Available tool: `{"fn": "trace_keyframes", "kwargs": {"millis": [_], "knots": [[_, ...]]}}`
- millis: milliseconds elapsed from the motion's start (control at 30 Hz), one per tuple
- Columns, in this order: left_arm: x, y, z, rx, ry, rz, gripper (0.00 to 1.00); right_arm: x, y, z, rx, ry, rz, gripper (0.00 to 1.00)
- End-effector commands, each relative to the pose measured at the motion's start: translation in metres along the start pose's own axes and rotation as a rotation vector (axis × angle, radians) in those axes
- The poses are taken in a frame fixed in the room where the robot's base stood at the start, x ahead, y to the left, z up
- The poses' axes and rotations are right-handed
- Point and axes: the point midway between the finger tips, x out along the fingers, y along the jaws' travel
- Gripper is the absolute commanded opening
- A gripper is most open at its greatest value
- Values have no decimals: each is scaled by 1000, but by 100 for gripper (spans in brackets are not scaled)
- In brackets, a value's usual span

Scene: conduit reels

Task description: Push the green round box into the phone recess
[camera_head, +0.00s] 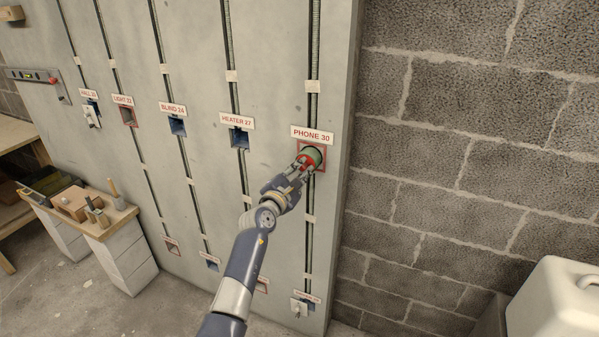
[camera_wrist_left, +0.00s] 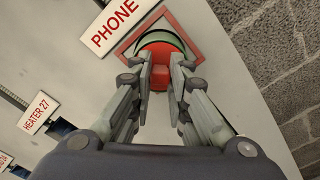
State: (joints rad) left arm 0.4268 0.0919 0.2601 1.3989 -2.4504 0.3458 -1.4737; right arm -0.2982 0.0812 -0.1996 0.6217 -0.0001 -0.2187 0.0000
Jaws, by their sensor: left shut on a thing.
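The green round box (camera_head: 313,155) is at the phone recess (camera_head: 320,167), a red-framed square opening under the sign "PHONE 30" (camera_head: 312,135). My left gripper (camera_head: 301,166) is shut on the box from the front. In the left wrist view the two fingers of my left gripper (camera_wrist_left: 161,90) close around a red inner part, and the green rim (camera_wrist_left: 165,38) shows above them, inside the red frame (camera_wrist_left: 191,20). How deep the box sits in the recess cannot be told. My right gripper is not in view.
Other recesses carry signs: heater (camera_head: 240,138), blind (camera_head: 177,126) and light (camera_head: 128,115). A block wall (camera_head: 450,150) stands close on the right. A low bench (camera_head: 120,217) with tools is at the left, and a white container (camera_head: 555,305) at the lower right.

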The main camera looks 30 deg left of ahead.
Motion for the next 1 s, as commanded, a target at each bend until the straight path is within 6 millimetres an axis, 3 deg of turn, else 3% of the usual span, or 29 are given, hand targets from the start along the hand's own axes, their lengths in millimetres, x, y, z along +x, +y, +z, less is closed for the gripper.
{"fn": "trace_keyframes", "kwargs": {"millis": [1000], "knots": [[7,0,0,0,-1,1,0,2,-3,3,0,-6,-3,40]]}}
